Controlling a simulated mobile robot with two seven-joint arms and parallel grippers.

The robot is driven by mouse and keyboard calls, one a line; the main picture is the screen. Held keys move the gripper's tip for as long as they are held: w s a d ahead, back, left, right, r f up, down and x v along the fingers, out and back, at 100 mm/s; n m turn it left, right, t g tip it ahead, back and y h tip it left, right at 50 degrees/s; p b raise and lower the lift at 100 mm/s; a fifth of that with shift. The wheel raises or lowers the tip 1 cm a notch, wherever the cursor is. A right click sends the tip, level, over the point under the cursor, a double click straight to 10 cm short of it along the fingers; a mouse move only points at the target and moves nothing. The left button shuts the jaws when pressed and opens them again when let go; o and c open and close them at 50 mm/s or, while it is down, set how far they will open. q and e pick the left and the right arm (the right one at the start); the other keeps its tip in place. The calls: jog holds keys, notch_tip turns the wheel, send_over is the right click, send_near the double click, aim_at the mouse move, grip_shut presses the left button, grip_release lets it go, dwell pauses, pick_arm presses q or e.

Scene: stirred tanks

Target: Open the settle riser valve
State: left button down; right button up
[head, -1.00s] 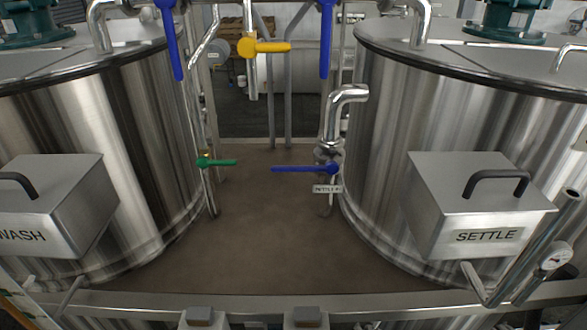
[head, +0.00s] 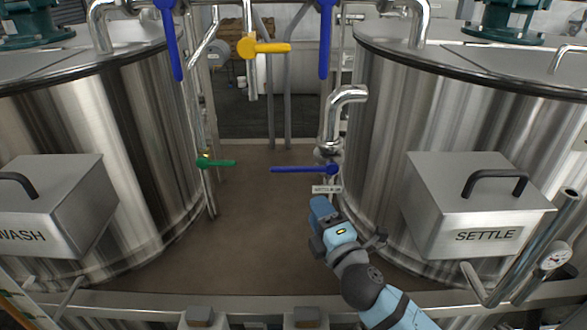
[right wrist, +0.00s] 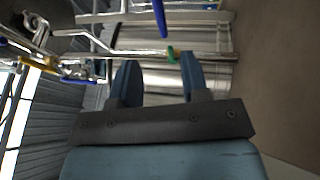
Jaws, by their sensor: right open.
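The settle riser valve has a blue lever (head: 300,169) on the riser beside the right tank. The lever lies level, pointing left across the pipe, above a small label plate (head: 327,189) that is partly readable. My right gripper (head: 320,207) is open and empty, just below the lever and label and apart from them. In the right wrist view, the two fingers (right wrist: 159,82) stand apart with nothing between them. A blue lever (right wrist: 160,18) shows beyond the fingertips there; it seems to be the same one. My left gripper is not in view.
The wash tank (head: 120,130) stands left and the settle tank (head: 450,130) right. A green lever (head: 217,163) sits on the left pipe. A yellow lever (head: 265,47) and two hanging blue levers (head: 173,45) (head: 326,42) are above. The floor between the tanks is clear.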

aim_at(293, 169)
jog(key=p+x, duration=0.2)
jog(key=x, duration=1.1)
jog(key=shift+w+a+r, duration=0.1)
jog(key=shift+w, duration=0.15)
grip_shut()
